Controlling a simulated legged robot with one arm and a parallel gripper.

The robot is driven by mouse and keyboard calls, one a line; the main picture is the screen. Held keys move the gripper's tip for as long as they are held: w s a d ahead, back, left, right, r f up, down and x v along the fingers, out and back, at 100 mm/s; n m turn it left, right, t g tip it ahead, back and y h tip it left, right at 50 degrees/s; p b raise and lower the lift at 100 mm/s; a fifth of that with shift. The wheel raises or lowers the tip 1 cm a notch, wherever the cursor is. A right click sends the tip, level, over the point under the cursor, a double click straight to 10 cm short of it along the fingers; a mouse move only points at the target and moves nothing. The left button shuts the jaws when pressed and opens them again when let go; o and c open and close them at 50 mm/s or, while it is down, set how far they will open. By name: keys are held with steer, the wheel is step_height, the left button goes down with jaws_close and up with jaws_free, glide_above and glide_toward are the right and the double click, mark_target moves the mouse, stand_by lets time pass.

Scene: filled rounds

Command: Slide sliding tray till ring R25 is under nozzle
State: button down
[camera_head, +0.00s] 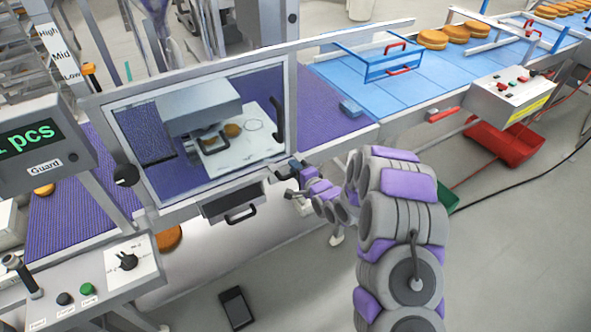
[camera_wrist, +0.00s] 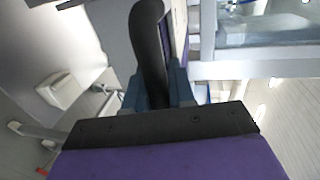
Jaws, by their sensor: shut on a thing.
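The white sliding tray (camera_head: 262,147) shows through the clear guard panel, below and right of a grey machine head (camera_head: 200,105). A brown round (camera_head: 232,130) lies on it, and a thin drawn ring (camera_head: 254,124) shows to its right. Ring labels are too small to read. The nozzle is not clearly visible under the head. My gripper (camera_head: 284,168) is low at the right edge of the guard frame. In the wrist view it is shut on a dark curved handle (camera_wrist: 150,50). Which handle this is in the head view, I cannot tell for sure.
The guard frame (camera_head: 140,190) stands before the tray. A dark box with a handle (camera_head: 236,203) is below it. A blue conveyor (camera_head: 400,95) with several rounds runs to the right. A control panel (camera_head: 90,285) is at lower left. A red bin (camera_head: 505,145) stands at right.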

steer(key=shift+s+f, duration=0.1)
steer(key=shift+f, duration=0.1)
steer(key=s+a, duration=0.1)
steer(key=a, duration=0.1)
steer(key=s+a+p, duration=0.1)
steer(key=s+a, duration=0.1)
steer(key=a, duration=0.1)
steer(key=s+a, duration=0.2)
steer(key=shift+a, duration=0.3)
steer(key=shift+d, duration=0.25)
steer(key=c, duration=1.1)
jaws_free()
steer(key=shift+a, duration=0.1)
steer(key=shift+o, duration=0.2)
steer(key=shift+r, duration=0.1)
